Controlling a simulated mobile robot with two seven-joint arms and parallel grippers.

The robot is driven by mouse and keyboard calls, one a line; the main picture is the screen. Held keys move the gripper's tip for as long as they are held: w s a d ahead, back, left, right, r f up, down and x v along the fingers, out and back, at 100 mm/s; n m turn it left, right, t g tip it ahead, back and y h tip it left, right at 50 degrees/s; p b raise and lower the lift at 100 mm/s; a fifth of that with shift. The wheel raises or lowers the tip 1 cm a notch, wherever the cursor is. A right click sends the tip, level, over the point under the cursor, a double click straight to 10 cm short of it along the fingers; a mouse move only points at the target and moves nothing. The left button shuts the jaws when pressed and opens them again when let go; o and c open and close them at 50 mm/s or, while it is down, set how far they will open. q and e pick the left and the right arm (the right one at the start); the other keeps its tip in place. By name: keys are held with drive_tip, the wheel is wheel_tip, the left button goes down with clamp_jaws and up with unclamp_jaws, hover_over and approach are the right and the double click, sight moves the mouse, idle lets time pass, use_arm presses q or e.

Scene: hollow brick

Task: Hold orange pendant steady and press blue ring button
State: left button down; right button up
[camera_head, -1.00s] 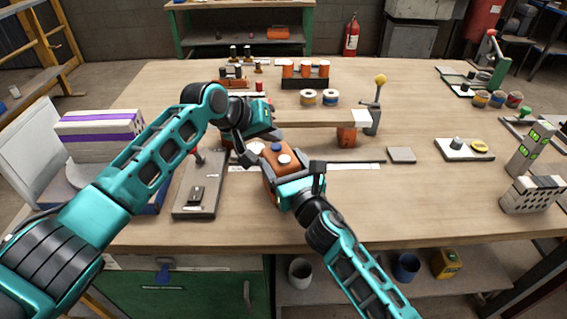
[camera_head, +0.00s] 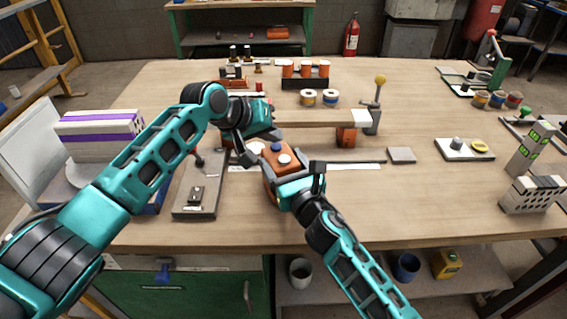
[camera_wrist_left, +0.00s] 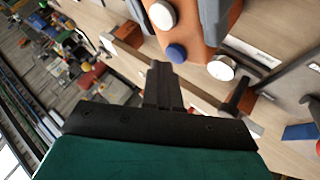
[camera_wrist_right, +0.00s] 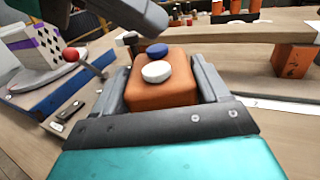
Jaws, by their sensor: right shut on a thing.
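The orange pendant (camera_head: 272,175) is an orange box with a blue button (camera_head: 277,147) and a white button (camera_head: 285,159) on its top face. My right gripper (camera_head: 285,178) is shut on it, a finger on each side, and holds it over the table. In the right wrist view the pendant (camera_wrist_right: 162,93) is upright, the blue button behind the white one. My left gripper (camera_head: 243,152) is just left of the pendant, apart from the buttons. In the left wrist view its fingers (camera_wrist_left: 163,75) look closed together, with the blue button (camera_wrist_left: 176,53) just beyond the tips.
A long wooden beam (camera_head: 315,118) lies behind the pendant on an orange block (camera_head: 346,136). A grey plate (camera_head: 198,205) with a small dark fitting lies at left. A clamp with a yellow knob (camera_head: 380,79) stands at right.

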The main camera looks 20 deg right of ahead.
sight(272, 147)
use_arm(q)
drive_tip(key=shift+f, duration=0.15)
idle(0.5)
drive_tip(key=shift+f, duration=0.3)
idle(0.3)
drive_tip(key=shift+r, duration=0.4)
drive_tip(key=shift+r, duration=3.05)
